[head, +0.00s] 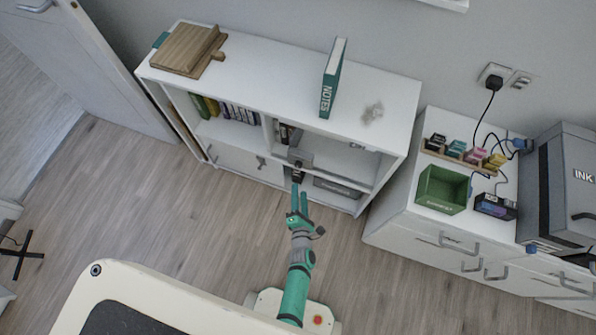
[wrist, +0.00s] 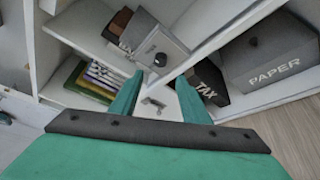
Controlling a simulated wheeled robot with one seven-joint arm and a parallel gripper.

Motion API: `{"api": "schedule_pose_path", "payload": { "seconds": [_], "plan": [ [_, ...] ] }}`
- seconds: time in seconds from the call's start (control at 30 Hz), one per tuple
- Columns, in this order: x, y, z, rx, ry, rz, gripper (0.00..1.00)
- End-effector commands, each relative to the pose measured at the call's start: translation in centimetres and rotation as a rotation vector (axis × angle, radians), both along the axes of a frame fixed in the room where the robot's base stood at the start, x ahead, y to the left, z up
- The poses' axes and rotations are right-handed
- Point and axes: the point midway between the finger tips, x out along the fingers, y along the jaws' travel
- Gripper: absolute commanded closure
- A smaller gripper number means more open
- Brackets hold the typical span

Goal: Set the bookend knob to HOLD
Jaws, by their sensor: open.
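The bookend is a grey metal plate (wrist: 152,38) in an open shelf bay, seen ahead in the wrist view. Its small round black knob (wrist: 160,59) is on the face toward me; I cannot read its setting or the plate's markings. In the head view the bookend (head: 301,157) stands near the shelf's central divider. My gripper (head: 299,190) is teal and reaches toward the bookend from the front. In the wrist view its two fingers (wrist: 160,82) are apart with nothing held between them. The knob appears just beyond the fingertips, apart from them.
The white shelf desk (head: 390,95) carries a NOTES book (head: 331,80) and wooden boards (head: 188,49) on top. Books (wrist: 95,78), a TAX binder (wrist: 205,84) and a PAPER box (wrist: 270,55) flank the gripper. Floor in front is clear.

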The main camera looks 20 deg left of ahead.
Motion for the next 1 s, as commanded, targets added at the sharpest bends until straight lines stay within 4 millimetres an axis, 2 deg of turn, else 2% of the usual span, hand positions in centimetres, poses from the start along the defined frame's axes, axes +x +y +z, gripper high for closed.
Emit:
{"api": "schedule_pose_path", "payload": {
  "seconds": [0.27, 0.7, 1.0],
  "plan": [
    [2.4, 0.9, -0.7, -0.032, -0.011, 0.015, 0.58],
    [8.5, 3.3, -2.1, -0.03, -0.01, 0.015, 0.58],
    [10.2, 3.9, -2.6, -0.029, -0.009, 0.014, 0.58]
  ]
}}
